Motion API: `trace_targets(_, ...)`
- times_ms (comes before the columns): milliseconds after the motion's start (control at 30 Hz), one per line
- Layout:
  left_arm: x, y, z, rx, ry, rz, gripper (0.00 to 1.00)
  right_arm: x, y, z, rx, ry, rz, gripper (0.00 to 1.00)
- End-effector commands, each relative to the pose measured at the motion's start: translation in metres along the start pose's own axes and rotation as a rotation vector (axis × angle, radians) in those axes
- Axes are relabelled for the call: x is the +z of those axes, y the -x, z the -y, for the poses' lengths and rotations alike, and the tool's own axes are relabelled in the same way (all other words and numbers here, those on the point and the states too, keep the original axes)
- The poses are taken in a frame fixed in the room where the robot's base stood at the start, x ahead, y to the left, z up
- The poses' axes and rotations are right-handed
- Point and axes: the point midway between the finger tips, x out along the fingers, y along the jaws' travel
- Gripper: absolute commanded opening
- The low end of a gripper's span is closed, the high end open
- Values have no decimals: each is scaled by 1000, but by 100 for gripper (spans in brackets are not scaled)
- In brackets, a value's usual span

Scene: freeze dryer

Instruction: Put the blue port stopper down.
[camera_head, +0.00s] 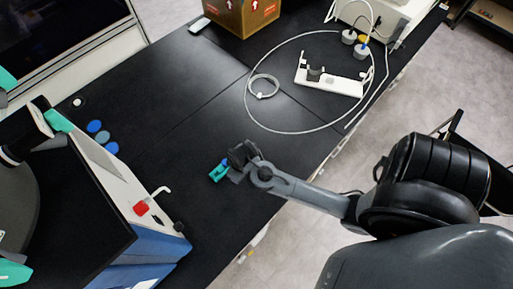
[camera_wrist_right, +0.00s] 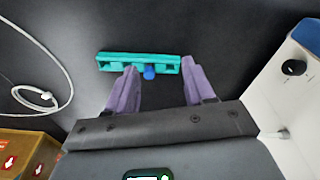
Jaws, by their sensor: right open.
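The blue port stopper (camera_wrist_right: 149,72) shows as a small blue piece at the middle of a teal bar (camera_wrist_right: 112,58) in the right wrist view. It lies between the fingertips of my right gripper (camera_wrist_right: 160,75), which is open. I cannot tell whether a finger touches it. In the head view the teal piece (camera_head: 217,174) and the small blue part (camera_head: 225,162) are just beyond my right gripper (camera_head: 236,162), over the black bench. Whether they rest on the bench is unclear.
Blue round discs (camera_head: 102,137) lie on the bench (camera_head: 185,90) beside the white and blue machine (camera_head: 120,200) on the left. A white fixture (camera_head: 340,85) with a looped hose stands at the upper right, and a cardboard box (camera_head: 240,15) at the back. Mid-bench is clear.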

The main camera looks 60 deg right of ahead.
Motion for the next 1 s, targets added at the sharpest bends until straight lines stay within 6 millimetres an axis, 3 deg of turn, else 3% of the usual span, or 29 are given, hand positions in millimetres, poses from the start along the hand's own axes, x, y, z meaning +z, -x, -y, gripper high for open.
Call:
trace_targets(33, 0, 0, 0, -1, -1, 0, 47, 19, 13, 7, -4, 28, -25, 53)
trace_targets(100, 0, 0, 0, -2, -2, 1, 47, 37, 32, 16, -8, 63, -62, 53)
trace_targets(300, 1, 0, 2, -7, -8, 2, 47, 71, 78, 34, -20, 127, -141, 53)
trace_targets(467, 1, 0, 3, -10, -13, 3, 47, 81, 93, 39, -25, 148, -166, 53)
trace_targets(767, 1, 0, 3, -10, -12, 2, 47, 81, 95, 40, -25, 150, -169, 53)
trace_targets(1000, -7, 22, 2, -4, -5, 3, 47, 78, 118, 39, -25, 150, -168, 53)
